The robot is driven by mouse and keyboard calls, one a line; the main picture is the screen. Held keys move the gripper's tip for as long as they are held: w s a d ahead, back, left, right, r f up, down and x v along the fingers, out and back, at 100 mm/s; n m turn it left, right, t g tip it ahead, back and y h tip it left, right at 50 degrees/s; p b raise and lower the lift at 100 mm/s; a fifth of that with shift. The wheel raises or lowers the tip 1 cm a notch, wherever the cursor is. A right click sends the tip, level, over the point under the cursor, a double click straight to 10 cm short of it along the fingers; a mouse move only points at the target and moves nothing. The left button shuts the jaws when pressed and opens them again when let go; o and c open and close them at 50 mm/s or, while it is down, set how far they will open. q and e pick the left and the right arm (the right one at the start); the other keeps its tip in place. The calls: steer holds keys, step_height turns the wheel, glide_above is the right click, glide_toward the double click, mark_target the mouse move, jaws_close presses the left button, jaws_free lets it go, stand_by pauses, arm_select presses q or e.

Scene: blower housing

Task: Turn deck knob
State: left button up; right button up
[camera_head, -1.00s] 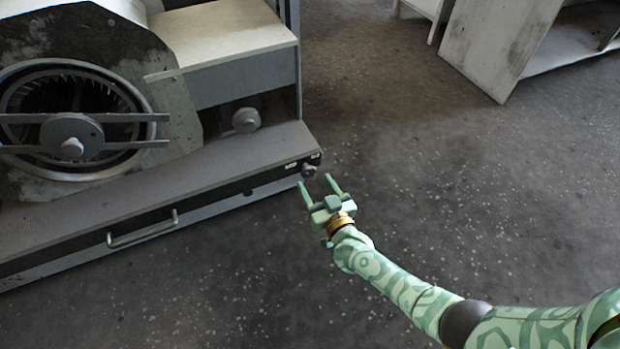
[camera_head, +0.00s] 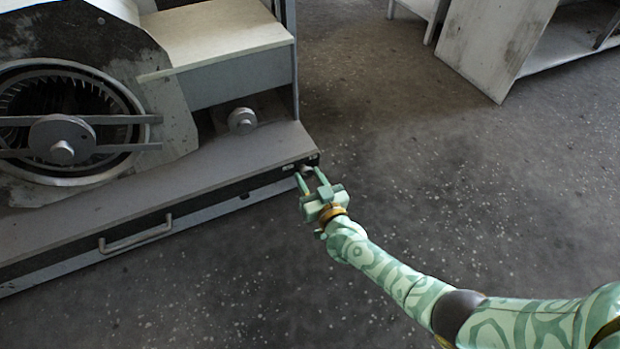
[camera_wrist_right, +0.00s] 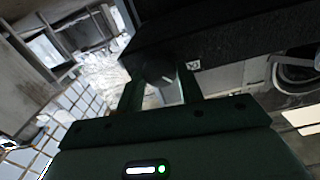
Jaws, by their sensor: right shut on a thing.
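The deck knob (camera_head: 306,169) is a small dark round knob at the right end of the black front strip of the grey deck (camera_head: 200,178) in the head view. My right gripper (camera_head: 310,175) is at that end of the deck, with its two green fingers on either side of the knob, shut on it. In the right wrist view the knob (camera_wrist_right: 160,72) shows as a dark shape between the fingertips of the gripper (camera_wrist_right: 160,85), partly in shadow. My left gripper is in neither view.
A bar handle (camera_head: 135,236) sticks out of the deck front, left of the knob. The blower housing (camera_head: 185,130) and a second round knob (camera_head: 242,120) stand above the deck. A worn pale cabinet (camera_head: 490,45) is at the upper right. The speckled floor between is clear.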

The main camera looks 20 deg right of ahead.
steer(key=m, duration=0.4)
steer(key=shift+f, duration=0.1)
steer(key=shift+d+m, duration=0.1)
steer(key=shift+m, duration=1.9)
steer(key=o, duration=1)
steer(key=shift+s, duration=0.1)
